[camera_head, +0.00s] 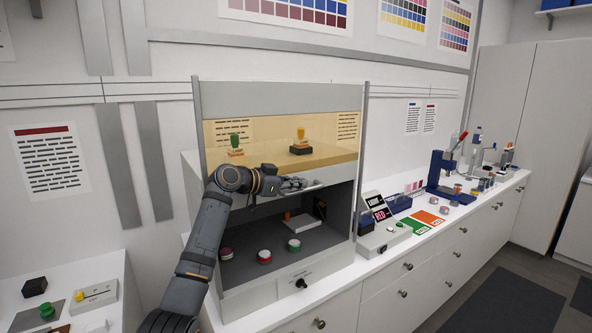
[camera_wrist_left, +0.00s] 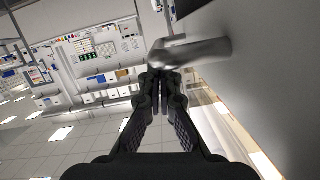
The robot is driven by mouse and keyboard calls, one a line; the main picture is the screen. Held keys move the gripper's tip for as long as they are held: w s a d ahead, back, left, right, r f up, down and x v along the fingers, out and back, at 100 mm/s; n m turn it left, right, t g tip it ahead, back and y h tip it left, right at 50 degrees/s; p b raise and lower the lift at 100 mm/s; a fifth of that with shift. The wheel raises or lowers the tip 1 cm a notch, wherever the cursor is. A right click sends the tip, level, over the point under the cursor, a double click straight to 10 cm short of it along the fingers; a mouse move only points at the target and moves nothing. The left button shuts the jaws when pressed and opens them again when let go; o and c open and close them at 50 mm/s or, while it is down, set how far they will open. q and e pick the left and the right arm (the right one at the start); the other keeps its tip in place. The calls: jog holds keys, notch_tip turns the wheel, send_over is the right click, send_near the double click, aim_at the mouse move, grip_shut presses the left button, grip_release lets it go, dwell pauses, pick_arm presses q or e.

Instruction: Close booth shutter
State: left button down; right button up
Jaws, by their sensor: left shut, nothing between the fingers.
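The booth (camera_head: 281,97) stands on the white counter. Its amber see-through shutter (camera_head: 270,135) covers the upper part of the front, and the lower part is open. A grey metal handle (camera_head: 312,184) runs along the shutter's lower edge; a metal bar (camera_wrist_left: 195,52) that looks like it fills the upper middle of the left wrist view. My left gripper (camera_head: 296,184) is at this handle, with its fingers shut and empty. In the left wrist view its fingertips (camera_wrist_left: 160,82) are just short of the bar; whether they touch it I cannot tell. My right gripper is out of view.
On the booth floor stand a red-lidded jar (camera_head: 264,256), a green-lidded jar (camera_head: 294,245) and a dark red one (camera_head: 226,253). A control box (camera_head: 382,238) with a red display stands right of the booth. A side counter (camera_head: 100,270) with small items lies at left.

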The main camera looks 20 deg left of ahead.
pick_arm(q)
jog(key=shift+f, duration=0.2)
jog(key=shift+d, duration=0.1)
jog(key=shift+f, duration=0.35)
notch_tip(320, 180, down, 27)
jog(key=b, duration=1.9)
jog(key=shift+b, duration=0.35)
jog(key=shift+f, duration=0.2)
